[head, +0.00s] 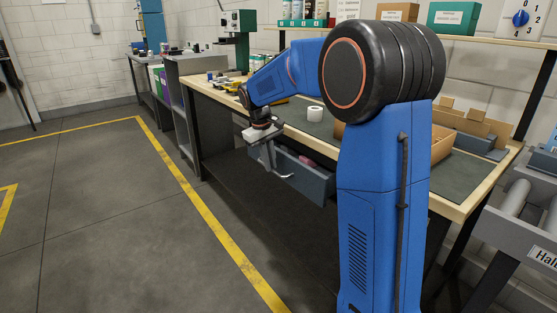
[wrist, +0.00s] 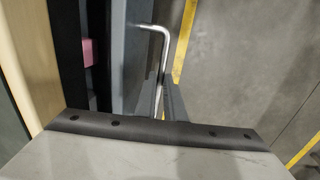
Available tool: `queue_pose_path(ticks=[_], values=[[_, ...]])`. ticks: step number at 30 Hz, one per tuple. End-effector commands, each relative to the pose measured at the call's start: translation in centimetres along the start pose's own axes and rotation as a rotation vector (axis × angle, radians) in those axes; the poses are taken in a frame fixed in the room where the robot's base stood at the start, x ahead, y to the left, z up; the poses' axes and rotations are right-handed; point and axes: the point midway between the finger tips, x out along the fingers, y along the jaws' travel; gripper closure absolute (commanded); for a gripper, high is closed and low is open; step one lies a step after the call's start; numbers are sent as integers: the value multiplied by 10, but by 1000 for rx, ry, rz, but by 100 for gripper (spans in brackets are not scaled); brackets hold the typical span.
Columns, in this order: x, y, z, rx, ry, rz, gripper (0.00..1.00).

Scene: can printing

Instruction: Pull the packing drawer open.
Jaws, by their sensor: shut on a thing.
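The packing drawer (head: 312,184) is dark grey and sits under the workbench top. It stands partly open, with its inside showing. Its front panel (wrist: 125,60) runs up the left of the wrist view. The metal bar handle (wrist: 152,27) stands off that front and bends at its far end. My gripper (head: 270,162) reaches down in front of the drawer. In the wrist view my gripper (wrist: 163,95) has its fingers shut around the handle bar. The near part of the handle is hidden by the fingers.
A pink thing (head: 304,160) lies in the drawer; the wrist view shows it too (wrist: 91,52). The workbench (head: 455,180) carries a white roll (head: 314,114) and a cardboard box (head: 441,141). The floor (head: 110,220) left of the drawer is clear, with yellow lines.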

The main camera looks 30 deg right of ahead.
Motion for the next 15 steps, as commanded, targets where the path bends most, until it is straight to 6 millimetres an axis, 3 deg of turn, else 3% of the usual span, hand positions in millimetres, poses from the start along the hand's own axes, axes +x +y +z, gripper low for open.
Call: queue_pose_path(ticks=[15], values=[[-26,-139,-1,-6,0,0,100]])
